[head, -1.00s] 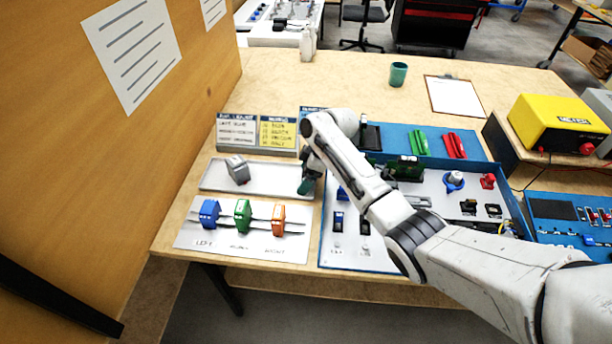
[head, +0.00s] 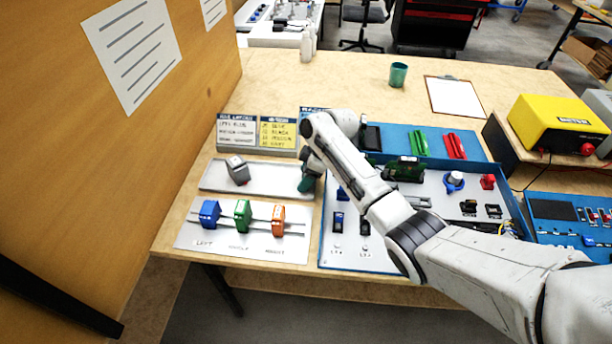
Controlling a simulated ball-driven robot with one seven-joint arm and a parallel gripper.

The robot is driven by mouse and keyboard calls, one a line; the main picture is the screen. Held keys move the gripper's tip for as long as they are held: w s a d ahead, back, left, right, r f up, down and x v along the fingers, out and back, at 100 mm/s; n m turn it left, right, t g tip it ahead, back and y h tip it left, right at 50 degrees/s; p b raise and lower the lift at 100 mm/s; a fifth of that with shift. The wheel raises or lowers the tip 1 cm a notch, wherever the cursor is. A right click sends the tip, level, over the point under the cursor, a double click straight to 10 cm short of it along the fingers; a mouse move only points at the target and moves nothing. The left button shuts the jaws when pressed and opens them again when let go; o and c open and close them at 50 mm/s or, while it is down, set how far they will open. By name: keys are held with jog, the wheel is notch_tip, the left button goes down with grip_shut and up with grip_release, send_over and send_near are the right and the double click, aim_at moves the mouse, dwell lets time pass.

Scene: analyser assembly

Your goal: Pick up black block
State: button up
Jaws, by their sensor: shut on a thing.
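My gripper (head: 308,182) is at the right end of the grey tray, its dark greenish end pointing down. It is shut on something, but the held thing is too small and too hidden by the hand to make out. A black block-like part (head: 370,136) lies on the blue panel behind my arm, left of the green and red parts. Smaller black parts (head: 469,207) sit on the right side of the white board. I cannot tell which of these is the black block.
The grey tray (head: 270,180) holds a grey block (head: 237,170) at its left. In front, a white plate (head: 200,241) carries blue (head: 209,213), green (head: 242,213) and orange (head: 278,220) clips on a rail. Signs (head: 237,131) stand behind. My arm crosses the blue-edged board (head: 400,262).

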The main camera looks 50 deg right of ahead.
jog(key=shift+r, duration=0.1)
jog(key=shift+r, duration=0.2)
notch_tip(320, 180, up, 2)
jog(key=shift+w+r, duration=0.1)
jog(key=shift+r, duration=0.05)
jog(key=s+a+r+p, duration=0.2)
jog(key=s+a+r, duration=0.1)
jog(key=s+r, duration=0.7)
jog(key=shift+s+a, duration=0.35)
jog(key=shift+s, duration=1.5)
